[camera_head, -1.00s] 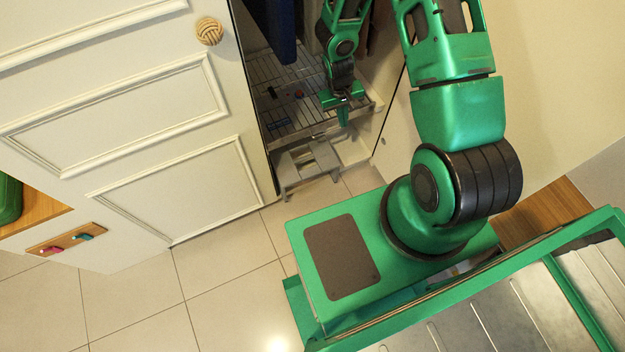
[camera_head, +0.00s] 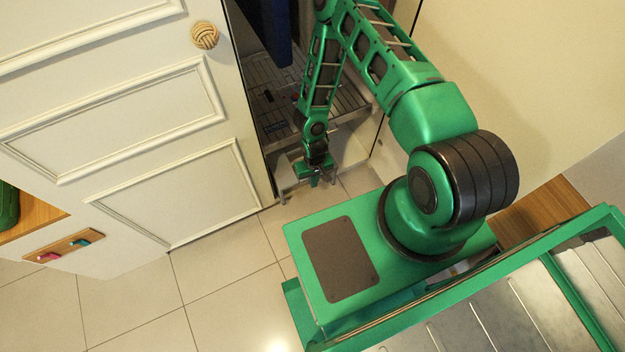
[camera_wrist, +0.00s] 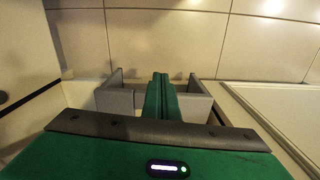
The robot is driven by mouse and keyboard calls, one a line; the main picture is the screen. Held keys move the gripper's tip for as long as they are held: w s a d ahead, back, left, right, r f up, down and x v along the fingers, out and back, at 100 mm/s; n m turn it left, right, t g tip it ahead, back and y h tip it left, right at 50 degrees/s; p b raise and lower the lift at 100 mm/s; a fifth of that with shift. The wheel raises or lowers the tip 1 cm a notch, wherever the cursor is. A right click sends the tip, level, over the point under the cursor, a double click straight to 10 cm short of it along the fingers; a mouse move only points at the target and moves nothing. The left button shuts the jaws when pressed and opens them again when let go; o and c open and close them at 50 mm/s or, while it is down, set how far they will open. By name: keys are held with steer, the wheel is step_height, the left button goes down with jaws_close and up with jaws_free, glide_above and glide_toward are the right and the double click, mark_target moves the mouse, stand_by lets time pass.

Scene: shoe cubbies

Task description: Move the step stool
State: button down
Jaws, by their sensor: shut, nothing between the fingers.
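The step stool (camera_head: 286,173) is small and grey. It stands at the closet opening, just in front of the wire shelf, and my arm hides much of it. In the wrist view grey parts of the stool (camera_wrist: 117,102) show on both sides of my fingers. My gripper (camera_head: 314,178) is green and points down over the stool. In the wrist view the fingers (camera_wrist: 161,82) are pressed together with nothing between them. I cannot tell whether they touch the stool.
A white panelled door (camera_head: 150,130) with a round knob stands open to the left. A wire rack (camera_head: 285,95) and dark hanging clothes (camera_head: 268,25) are inside the closet. A plain wall panel (camera_head: 520,80) bounds the right. The tiled floor (camera_head: 215,270) in front is clear.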

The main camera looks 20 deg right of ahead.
steer(key=w+f, duration=0.4)
steer(key=f, duration=0.4)
steer(key=shift+d, duration=0.15)
